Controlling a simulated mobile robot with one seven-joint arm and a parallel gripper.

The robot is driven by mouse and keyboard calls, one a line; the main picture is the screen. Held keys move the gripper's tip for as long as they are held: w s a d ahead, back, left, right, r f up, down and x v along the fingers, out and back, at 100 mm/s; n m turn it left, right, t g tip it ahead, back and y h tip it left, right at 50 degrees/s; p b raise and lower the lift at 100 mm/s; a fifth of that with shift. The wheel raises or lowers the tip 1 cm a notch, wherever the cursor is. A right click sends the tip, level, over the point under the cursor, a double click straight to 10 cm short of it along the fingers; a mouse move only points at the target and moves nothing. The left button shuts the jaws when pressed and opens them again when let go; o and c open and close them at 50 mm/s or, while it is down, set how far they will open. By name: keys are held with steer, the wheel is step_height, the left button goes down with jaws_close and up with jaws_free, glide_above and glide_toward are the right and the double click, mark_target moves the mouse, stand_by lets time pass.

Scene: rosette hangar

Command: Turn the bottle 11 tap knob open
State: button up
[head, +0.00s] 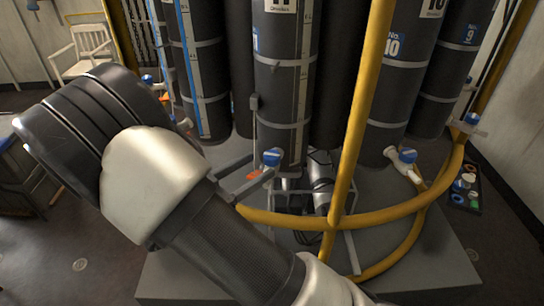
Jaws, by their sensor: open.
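Bottle 11 (283,80) is a tall dark cylinder with light bands in the middle of the head view, its number plate cut by the top edge. In front of its lower end is a pale tap with a blue knob (271,157). A small orange-red part sits just left of the tap. I cannot tell from this view how far the knob is turned.
A yellow tube frame (361,110) rises right of bottle 11, with a curved rail below the taps. Bottle 10 (397,75) and bottle 9 (445,70) stand to the right, with blue-knobbed taps. A grey plinth (420,270) lies beneath. A white chair (82,48) stands far left.

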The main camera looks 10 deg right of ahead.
mark_target(265, 162)
steer(key=x, duration=0.6)
steer(key=shift+w+d, duration=0.2)
steer(key=shift+d, duration=0.05)
steer(key=c, duration=1.1)
